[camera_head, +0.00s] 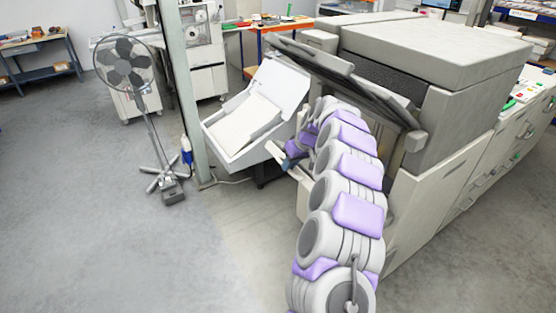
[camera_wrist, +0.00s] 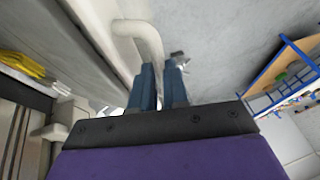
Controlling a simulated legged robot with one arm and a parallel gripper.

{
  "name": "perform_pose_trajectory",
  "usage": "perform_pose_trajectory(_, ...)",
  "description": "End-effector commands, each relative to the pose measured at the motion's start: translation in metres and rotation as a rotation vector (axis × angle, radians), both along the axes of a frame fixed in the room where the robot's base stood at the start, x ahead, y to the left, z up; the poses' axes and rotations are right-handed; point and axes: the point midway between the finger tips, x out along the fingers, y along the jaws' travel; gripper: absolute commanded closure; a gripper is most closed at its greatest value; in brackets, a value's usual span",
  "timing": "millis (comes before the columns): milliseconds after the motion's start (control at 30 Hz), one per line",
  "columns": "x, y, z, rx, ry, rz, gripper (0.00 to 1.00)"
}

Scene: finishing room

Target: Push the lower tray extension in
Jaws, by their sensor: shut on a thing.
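The lower tray extension shows in the wrist view as a pale bar with a rounded bend (camera_wrist: 142,38), running down to the fingers. In the head view only a pale end (camera_head: 275,152) shows beside the gripper, left of the machine. My gripper (camera_head: 287,162) is at this end, low in front of the machine's side. In the wrist view its blue fingers (camera_wrist: 160,80) are close together, shut on the bar. The exact contact is hidden between the fingers. My arm hides most of the extension's base.
A large grey machine (camera_head: 440,60) stands at the right, with dark slanted trays (camera_head: 345,75) above my arm. A white tilted tray unit (camera_head: 255,115) stands just left of the gripper. A post (camera_head: 187,90) and a fan (camera_head: 125,62) stand farther left. The floor in front is clear.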

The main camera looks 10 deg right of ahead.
Motion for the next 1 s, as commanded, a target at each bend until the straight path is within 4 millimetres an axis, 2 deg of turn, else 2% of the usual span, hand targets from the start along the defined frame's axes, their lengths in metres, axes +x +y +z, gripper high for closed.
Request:
perform_pose_trajectory(33,0.003,-0.009,-0.004,-0.003,-0.005,-0.006,1.00)
perform_pose_trajectory(233,0.008,-0.026,-0.018,0.000,-0.004,-0.002,1.00)
perform_pose_trajectory(633,0.010,-0.031,-0.021,-0.001,-0.005,-0.001,1.00)
perform_pose_trajectory(667,0.010,-0.032,-0.021,0.000,-0.006,-0.002,0.84)
perform_pose_trajectory(700,0.010,-0.032,-0.021,0.000,-0.005,-0.002,0.81)
perform_pose_trajectory(900,0.009,-0.030,-0.021,0.000,-0.004,0.000,0.61)
perform_pose_trajectory(1000,0.008,-0.030,-0.021,-0.001,-0.004,0.000,0.60)
